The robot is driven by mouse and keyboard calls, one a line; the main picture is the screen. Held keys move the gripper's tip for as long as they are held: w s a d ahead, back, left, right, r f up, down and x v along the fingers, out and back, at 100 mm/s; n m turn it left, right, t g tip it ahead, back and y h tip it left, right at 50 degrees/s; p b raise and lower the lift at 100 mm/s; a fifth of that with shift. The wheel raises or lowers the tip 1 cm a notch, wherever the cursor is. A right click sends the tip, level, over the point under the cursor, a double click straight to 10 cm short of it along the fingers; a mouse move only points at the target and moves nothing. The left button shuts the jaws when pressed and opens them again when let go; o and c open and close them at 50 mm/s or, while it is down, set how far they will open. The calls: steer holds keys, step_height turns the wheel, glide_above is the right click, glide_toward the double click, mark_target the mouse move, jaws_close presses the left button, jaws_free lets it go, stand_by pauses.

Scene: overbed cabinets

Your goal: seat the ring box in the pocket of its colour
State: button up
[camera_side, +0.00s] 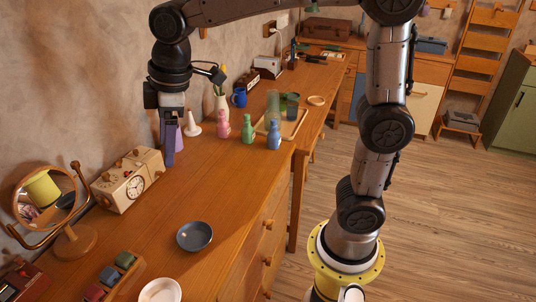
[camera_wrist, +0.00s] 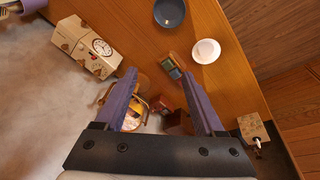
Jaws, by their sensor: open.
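My gripper (camera_side: 170,158) has purple fingers and hangs empty above the desk, beside the cream clock box. In the wrist view my gripper (camera_wrist: 157,75) has its fingers wide apart with nothing held. A wooden holder (camera_side: 131,279) at the front left carries a row of small blocks: a green block (camera_side: 125,260), a blue-grey block (camera_side: 109,275) and a dark red block (camera_side: 95,292). I cannot tell which of these are ring boxes and which are pockets. The holder also shows in the wrist view (camera_wrist: 171,58), just beyond the fingertips, partly hidden by the right finger.
A cream clock box (camera_side: 128,180) and a round mirror (camera_side: 44,195) stand along the wall. A dark bowl (camera_side: 194,236) and a white dish (camera_side: 160,291) lie near the front edge. Small bottles (camera_side: 248,128) and a tray stand farther back. The desk's middle is clear.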

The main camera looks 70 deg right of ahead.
steer(key=s+d+f+m+t, duration=0.1)
steer(key=s+d+m, duration=0.3)
steer(key=s, duration=0.6)
steer(key=s+d+f+m+t, duration=0.1)
steer(key=s+d+m, duration=0.3)
steer(key=s, duration=0.5)
steer(key=shift+s+f+m+t+h, duration=0.3)
steer(key=shift+s+f+m+t, duration=0.1)
steer(key=shift+f, duration=0.45)
